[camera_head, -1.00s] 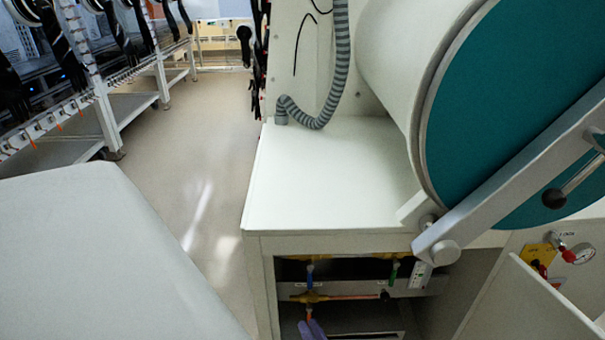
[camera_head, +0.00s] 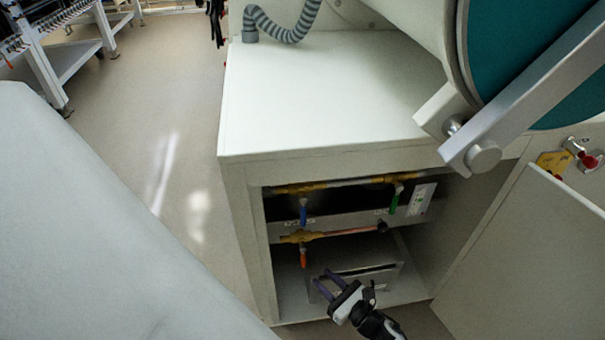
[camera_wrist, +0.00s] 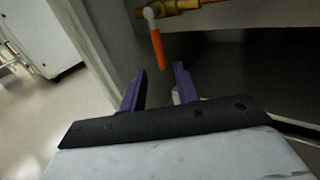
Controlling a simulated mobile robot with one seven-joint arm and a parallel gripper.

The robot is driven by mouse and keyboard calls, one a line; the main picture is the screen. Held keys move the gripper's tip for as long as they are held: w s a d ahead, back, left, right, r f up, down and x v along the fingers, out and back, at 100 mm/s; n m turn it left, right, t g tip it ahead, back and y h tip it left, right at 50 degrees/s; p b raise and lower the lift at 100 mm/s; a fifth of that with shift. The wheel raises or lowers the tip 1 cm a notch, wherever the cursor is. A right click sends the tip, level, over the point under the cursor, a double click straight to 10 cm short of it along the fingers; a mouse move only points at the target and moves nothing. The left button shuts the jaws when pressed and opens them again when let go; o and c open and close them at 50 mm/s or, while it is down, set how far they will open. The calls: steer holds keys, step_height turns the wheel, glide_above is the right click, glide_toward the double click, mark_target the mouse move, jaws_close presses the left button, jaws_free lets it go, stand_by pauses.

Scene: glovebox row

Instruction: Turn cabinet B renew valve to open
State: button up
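In the head view an open cabinet holds three lever valves on brass pipes: a blue handle (camera_head: 303,214), a green handle (camera_head: 394,200) and, lower left, an orange-red handle (camera_head: 303,257). All three handles hang down. I cannot read which one is the renew valve. My gripper (camera_head: 322,286) is open and empty at the cabinet opening, below and a little right of the orange handle. In the wrist view the orange handle (camera_wrist: 157,48) hangs just beyond and above my purple fingers (camera_wrist: 159,82), apart from them. The blue and green handles are outside the wrist view.
The cabinet's door (camera_head: 520,265) stands open on the right. The left side wall (camera_head: 250,240) is close to my gripper. A white worktop (camera_head: 320,95) lies above, with a large teal round door (camera_head: 535,65). Free floor (camera_head: 165,130) lies to the left.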

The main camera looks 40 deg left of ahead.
mark_target(303, 260)
steer(key=a, duration=0.6)
steer(key=w+a, duration=0.1)
steer(key=a, duration=0.2)
steer(key=shift+a, duration=0.2)
jaws_close()
